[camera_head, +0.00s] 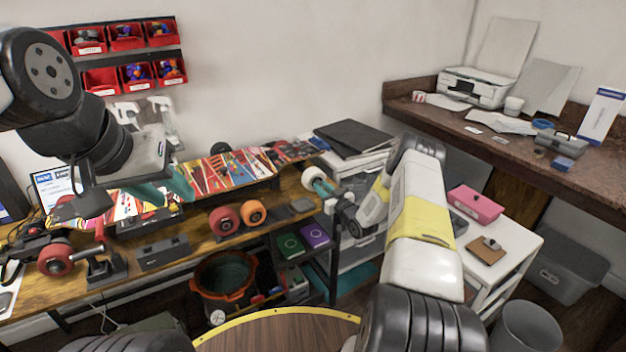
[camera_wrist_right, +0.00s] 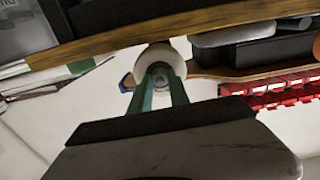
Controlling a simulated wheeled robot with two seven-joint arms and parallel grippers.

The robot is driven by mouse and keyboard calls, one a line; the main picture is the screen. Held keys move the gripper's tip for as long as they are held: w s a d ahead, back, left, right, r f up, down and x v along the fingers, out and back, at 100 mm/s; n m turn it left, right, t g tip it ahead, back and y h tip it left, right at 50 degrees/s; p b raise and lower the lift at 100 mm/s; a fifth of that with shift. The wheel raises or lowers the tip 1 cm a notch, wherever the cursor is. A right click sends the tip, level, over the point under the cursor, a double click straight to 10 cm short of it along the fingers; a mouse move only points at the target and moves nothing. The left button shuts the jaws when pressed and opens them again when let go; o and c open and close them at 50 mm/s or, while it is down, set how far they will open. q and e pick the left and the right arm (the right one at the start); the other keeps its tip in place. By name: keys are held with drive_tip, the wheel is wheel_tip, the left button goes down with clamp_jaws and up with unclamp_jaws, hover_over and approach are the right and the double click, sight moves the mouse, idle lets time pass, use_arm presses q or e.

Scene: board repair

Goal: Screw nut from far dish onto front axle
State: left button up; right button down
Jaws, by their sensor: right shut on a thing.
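A skateboard with a colourful deck (camera_head: 228,172) lies along the workbench. A pale wheel (camera_head: 314,177) is at its right end, and the wheel (camera_wrist_right: 160,60) also shows in the right wrist view. My right gripper (camera_head: 335,197) reaches this wheel from the right. Its green fingers (camera_wrist_right: 160,92) are shut on a small grey piece, seemingly the nut (camera_wrist_right: 160,76), at the wheel's centre. The fingers partly hide the nut and the axle end. My left gripper (camera_head: 92,203) is over the left part of the bench; its jaws are unclear. I cannot make out the dishes.
A red wheel (camera_head: 224,220) and an orange wheel (camera_head: 253,213) stand near the bench's front edge. Another red wheel (camera_head: 55,259) is at the left. A white cabinet (camera_head: 510,250) stands to the right.

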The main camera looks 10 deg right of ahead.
drive_tip(key=m, duration=0.2)
drive_tip(key=shift+d+m, duration=0.1)
drive_tip(key=shift+m, duration=0.2)
drive_tip(key=m, duration=0.3)
drive_tip(key=m, duration=0.4)
drive_tip(key=shift+m, duration=0.3)
drive_tip(key=c, duration=1.7)
unclamp_jaws()
drive_tip(key=shift+m, duration=0.4)
drive_tip(key=o, duration=0.6)
drive_tip(key=shift+c, duration=1.4)
